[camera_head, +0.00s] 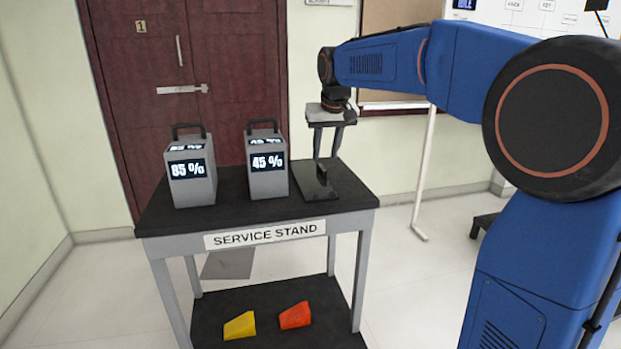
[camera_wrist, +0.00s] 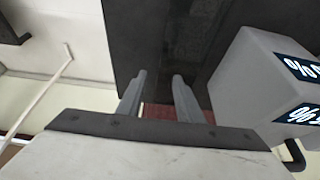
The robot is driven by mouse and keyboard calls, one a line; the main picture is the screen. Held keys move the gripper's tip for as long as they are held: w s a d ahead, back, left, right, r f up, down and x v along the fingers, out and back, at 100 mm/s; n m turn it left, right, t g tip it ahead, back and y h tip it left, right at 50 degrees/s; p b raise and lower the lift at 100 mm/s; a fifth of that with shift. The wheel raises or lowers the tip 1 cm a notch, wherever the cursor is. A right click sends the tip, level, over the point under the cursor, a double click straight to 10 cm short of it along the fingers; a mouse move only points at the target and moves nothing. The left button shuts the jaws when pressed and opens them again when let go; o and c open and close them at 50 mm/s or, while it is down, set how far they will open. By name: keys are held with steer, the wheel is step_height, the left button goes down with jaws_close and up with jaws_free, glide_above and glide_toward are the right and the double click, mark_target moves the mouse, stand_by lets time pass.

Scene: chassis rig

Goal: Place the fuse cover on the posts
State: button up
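My gripper (camera_head: 326,155) is above the right end of the service stand, fingers pointing down and apart. In the wrist view its two fingers (camera_wrist: 159,78) also stand apart, with no held object visible between them. A dark flat piece with a raised part (camera_head: 318,184) lies on the stand top below the fingers; I cannot tell what it is or whether the fingers touch it. I cannot make out a fuse cover or posts in either view.
The service stand (camera_head: 160,216) carries a grey battery box reading 85 % (camera_head: 190,190) and one reading 45 % (camera_head: 267,184), left of my gripper. The 45 % box shows close by in the wrist view (camera_wrist: 250,85). Yellow (camera_head: 239,326) and orange (camera_head: 295,316) wedges lie on the lower shelf.

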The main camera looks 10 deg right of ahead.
mark_target(322, 167)
steer(key=shift+x, duration=2.65)
steer(key=shift+a, duration=0.15)
jaws_close()
